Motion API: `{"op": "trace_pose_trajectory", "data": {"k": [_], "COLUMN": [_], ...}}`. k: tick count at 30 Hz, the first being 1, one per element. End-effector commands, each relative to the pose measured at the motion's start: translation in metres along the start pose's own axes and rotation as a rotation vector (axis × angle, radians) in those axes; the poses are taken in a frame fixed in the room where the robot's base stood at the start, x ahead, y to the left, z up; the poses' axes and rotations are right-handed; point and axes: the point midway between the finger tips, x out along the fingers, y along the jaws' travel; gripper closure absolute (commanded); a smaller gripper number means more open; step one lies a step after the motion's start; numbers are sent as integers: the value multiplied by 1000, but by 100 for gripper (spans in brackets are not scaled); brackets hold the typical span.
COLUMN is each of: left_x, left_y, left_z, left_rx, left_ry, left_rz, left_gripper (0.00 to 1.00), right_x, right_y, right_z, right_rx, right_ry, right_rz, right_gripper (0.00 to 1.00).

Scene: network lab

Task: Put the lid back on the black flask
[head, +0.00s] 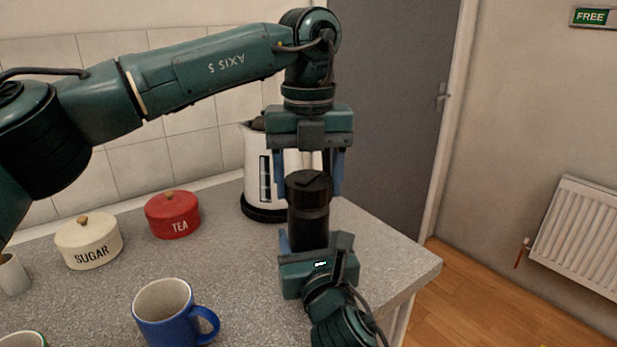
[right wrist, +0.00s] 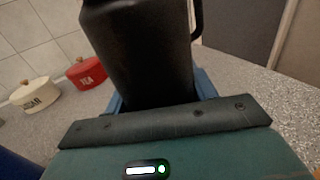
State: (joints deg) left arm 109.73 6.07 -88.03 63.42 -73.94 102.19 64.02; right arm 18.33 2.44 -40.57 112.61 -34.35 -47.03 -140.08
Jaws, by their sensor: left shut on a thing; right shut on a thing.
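The black flask (head: 308,228) stands upright above the near right part of the worktop. My right gripper (head: 308,243) is shut on its lower body, from the near side. In the right wrist view the flask (right wrist: 140,55) fills the middle between the blue fingers, and its top is cut off. The black lid (head: 309,184) is at the top of the flask, in line with it. I cannot tell whether it is seated or just held there. My left gripper (head: 312,178) points down from above and is shut on the lid.
A white kettle (head: 256,165) stands close behind the flask. A red tea tin (head: 172,215), a cream sugar tin (head: 88,243) and a blue mug (head: 166,315) stand to the left. The worktop (head: 235,255) ends at the right edge, near the flask.

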Motion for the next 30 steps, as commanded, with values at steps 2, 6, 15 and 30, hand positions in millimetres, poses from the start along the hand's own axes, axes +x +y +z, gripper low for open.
{"op": "trace_pose_trajectory", "data": {"k": [2,6,15,30], "left_x": [0,0,1,1], "left_y": [0,0,-1,-1], "left_z": [0,-1,-1,-1], "left_rx": [175,488,1156,2232], "left_ry": [3,2,1,0], "left_rz": [-1,0,1,1], "left_gripper": [65,65,65,65], "right_x": [0,0,0,0], "right_y": [0,0,0,0], "right_z": [-1,-1,-1,-1], "right_rx": [0,0,0,0], "right_ry": [3,3,3,3], "right_rz": [-1,-1,-1,-1], "right_gripper": [100,100,100,100]}}
